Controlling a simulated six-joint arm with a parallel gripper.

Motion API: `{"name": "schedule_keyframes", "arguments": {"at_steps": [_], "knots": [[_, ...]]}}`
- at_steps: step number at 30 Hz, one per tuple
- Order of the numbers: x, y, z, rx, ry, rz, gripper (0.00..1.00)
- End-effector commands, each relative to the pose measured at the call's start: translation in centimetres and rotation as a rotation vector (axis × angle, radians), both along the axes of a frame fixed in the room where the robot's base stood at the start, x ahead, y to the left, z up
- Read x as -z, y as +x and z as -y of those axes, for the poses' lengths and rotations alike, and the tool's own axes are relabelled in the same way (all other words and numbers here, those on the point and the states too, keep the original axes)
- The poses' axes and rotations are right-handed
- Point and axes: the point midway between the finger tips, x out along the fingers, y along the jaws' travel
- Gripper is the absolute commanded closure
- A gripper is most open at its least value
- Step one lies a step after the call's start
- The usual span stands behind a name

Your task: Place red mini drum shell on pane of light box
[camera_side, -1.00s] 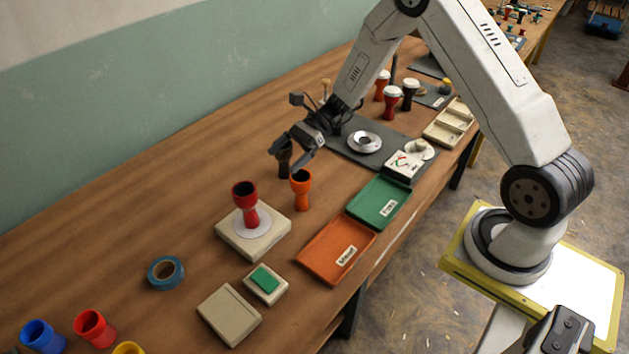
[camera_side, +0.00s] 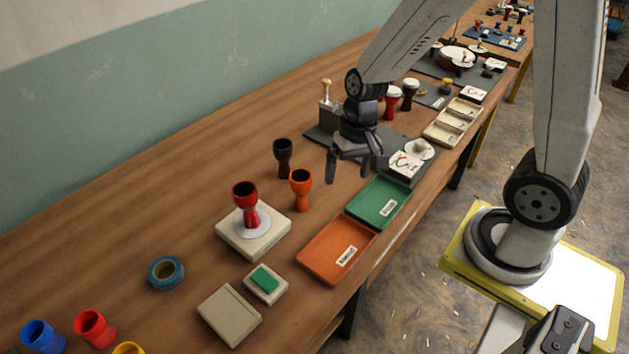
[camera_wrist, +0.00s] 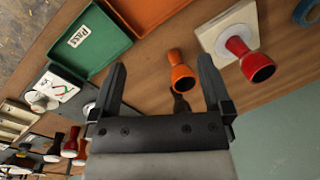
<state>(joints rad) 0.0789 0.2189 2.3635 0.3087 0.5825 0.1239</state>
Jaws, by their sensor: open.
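The red mini drum shell (camera_side: 247,203), goblet-shaped, stands upright on the round white pane (camera_side: 264,228) of the light box (camera_side: 232,237). In the wrist view the red shell (camera_wrist: 250,61) is at the upper right, on the light box (camera_wrist: 215,26). My gripper (camera_side: 348,178) is open and empty, in the air to the right of the shells and apart from the red one. Its two fingers also show in the wrist view (camera_wrist: 163,82), with bare table and an orange shell in the gap's background.
An orange shell (camera_side: 301,189) and a black shell (camera_side: 284,158) stand upright between the light box and my gripper. An orange tray (camera_side: 322,262) and a green tray (camera_side: 368,212) lie along the front edge. Blue tape (camera_side: 153,274) lies left; table behind is clear.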

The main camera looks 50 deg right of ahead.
Motion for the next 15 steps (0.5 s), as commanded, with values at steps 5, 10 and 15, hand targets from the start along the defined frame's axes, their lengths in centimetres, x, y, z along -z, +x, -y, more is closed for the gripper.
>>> {"name": "schedule_keyframes", "arguments": {"at_steps": [5, 10, 15], "knots": [[-1.3, -1.5, 0.5, -0.260, -0.136, 0.152, 0.00], [-1.9, -2.1, 0.6, -0.406, -0.204, 0.235, 0.00], [-2.1, -2.3, 0.6, -0.446, -0.222, 0.256, 0.00]]}}
